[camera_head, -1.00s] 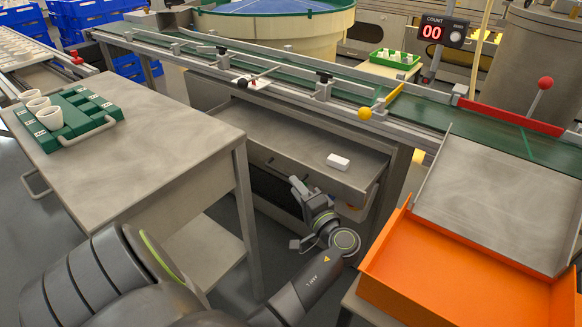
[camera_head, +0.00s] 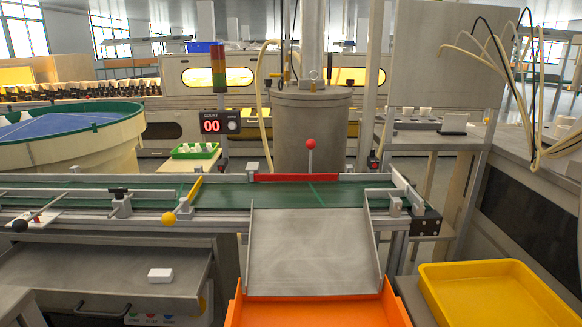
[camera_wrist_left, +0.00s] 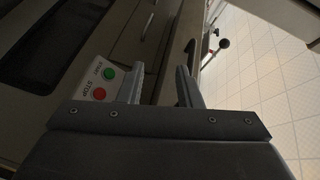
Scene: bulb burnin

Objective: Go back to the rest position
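My left gripper (camera_wrist_left: 160,88) shows in the left wrist view. Its two fingers stand apart, and I see nothing held between them. It points toward a dim cabinet front. A control box (camera_wrist_left: 98,82) with a green START button and a red STOP button is just left of the left finger. Neither of my arms shows in the head view now. My right gripper is in no view.
A green conveyor (camera_head: 250,195) runs across the head view. A metal chute (camera_head: 310,250) slopes down to an orange bin (camera_head: 315,311). A yellow tray (camera_head: 495,294) is at the right. A white block (camera_head: 160,275) lies on the lower shelf (camera_head: 100,277). The counter (camera_head: 220,122) reads 00.

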